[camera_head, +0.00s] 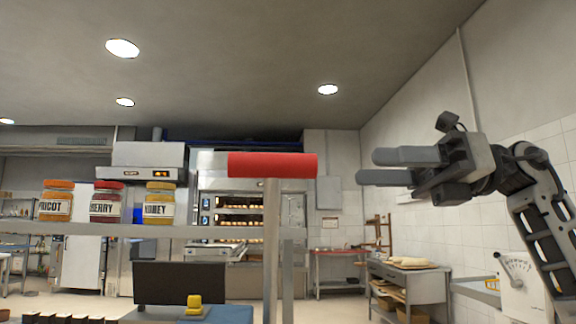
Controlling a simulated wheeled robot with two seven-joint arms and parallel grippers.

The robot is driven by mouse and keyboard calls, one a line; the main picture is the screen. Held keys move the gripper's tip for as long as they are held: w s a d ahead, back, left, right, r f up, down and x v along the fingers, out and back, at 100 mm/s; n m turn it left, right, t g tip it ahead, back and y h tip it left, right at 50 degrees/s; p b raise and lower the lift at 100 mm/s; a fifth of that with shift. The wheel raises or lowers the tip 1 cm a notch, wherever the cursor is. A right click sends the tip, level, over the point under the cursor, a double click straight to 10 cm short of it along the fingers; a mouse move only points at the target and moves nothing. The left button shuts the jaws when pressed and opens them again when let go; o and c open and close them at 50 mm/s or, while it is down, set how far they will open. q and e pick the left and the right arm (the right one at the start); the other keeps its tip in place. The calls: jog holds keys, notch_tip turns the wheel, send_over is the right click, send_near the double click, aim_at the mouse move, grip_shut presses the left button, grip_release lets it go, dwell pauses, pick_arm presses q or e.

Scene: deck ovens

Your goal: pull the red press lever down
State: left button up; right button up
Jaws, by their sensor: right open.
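The red press lever handle (272,165) is a horizontal red bar on top of an upright grey metal post, near the middle of the view. My right gripper (366,167) comes in from the right at about the same height as the red bar. Its two grey fingers point left toward the bar, with a clear gap between fingertips and bar in the picture. The fingers are apart with nothing between them. My left gripper does not show.
A shelf rail (120,230) at left carries jars labelled for apricot, cherry and honey (159,205). Below stand a dark panel (180,283) and a yellow knob (195,305). Deck ovens (240,215) and a worktable (408,283) are farther back. A dial box (520,280) is at lower right.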

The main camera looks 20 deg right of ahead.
aim_at(281, 168)
jog(key=p+x, duration=0.1)
jog(key=x, duration=1.1)
jog(key=shift+c, duration=0.3)
jog(key=c, duration=1)
jog(key=shift+f, duration=0.15)
grip_shut()
